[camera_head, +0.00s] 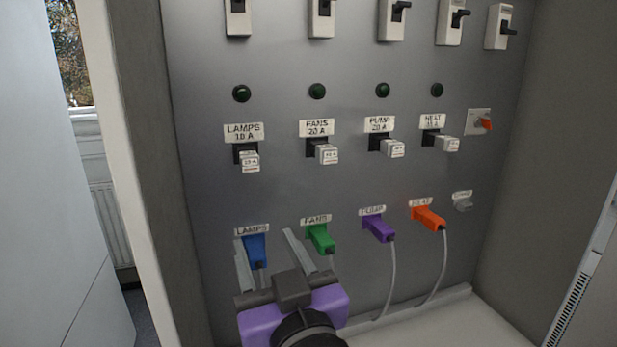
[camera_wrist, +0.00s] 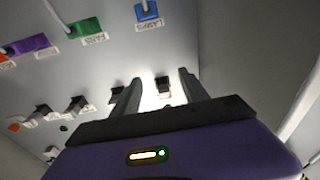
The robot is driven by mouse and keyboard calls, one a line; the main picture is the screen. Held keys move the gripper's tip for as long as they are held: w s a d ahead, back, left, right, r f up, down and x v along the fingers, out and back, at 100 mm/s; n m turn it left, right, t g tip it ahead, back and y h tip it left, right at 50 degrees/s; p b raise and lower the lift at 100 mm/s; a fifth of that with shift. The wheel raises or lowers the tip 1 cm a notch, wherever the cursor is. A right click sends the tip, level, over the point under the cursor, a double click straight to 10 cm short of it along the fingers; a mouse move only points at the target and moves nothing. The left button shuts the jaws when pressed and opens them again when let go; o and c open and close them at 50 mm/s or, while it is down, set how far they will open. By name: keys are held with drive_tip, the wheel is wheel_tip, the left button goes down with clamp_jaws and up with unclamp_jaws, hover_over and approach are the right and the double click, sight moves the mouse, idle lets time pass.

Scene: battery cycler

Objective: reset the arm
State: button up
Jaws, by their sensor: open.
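My gripper (camera_head: 264,236) is in front of the lower left of a grey panel, its two fingers apart with nothing held between them. In the head view the fingers appear on either side of the blue LAMPS plug (camera_head: 256,250). In the wrist view my gripper (camera_wrist: 160,76) points at the panel, and the blue plug (camera_wrist: 148,11) is clear of the fingertips at the top. The purple gripper body hides the panel's lower left part in the head view.
Green (camera_head: 321,238), purple (camera_head: 379,228) and orange (camera_head: 428,217) plugs with hanging cables line the row to the right. Above are labelled fuses (camera_head: 326,154), dark green lamps (camera_head: 317,91) and switches (camera_head: 321,18). Side walls (camera_head: 573,130) flank the panel, with a light ledge (camera_head: 440,325) below.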

drive_tip(key=s+d+f+m+t+h, duration=0.1)
drive_tip(key=s+d+f+h, duration=0.1)
drive_tip(key=s+d+f, duration=1.3)
drive_tip(key=s+d+f+m+g+h, duration=0.1)
drive_tip(key=s+d+f, duration=0.2)
drive_tip(key=s, duration=0.4)
drive_tip(key=s+d+f+m+g+h, duration=0.1)
drive_tip(key=s+d+f+h, duration=0.1)
drive_tip(key=s+d+f, duration=0.2)
drive_tip(key=s+d+f+m+g+h, duration=0.1)
drive_tip(key=s+f, duration=0.4)
drive_tip(key=s, duration=0.5)
drive_tip(key=d+g+h, duration=0.1)
drive_tip(key=d, duration=0.1)
drive_tip(key=shift+s+d+f+m, duration=0.2)
drive_tip(key=shift+s+d+m, duration=0.05)
drive_tip(key=shift+d+m, duration=0.15)
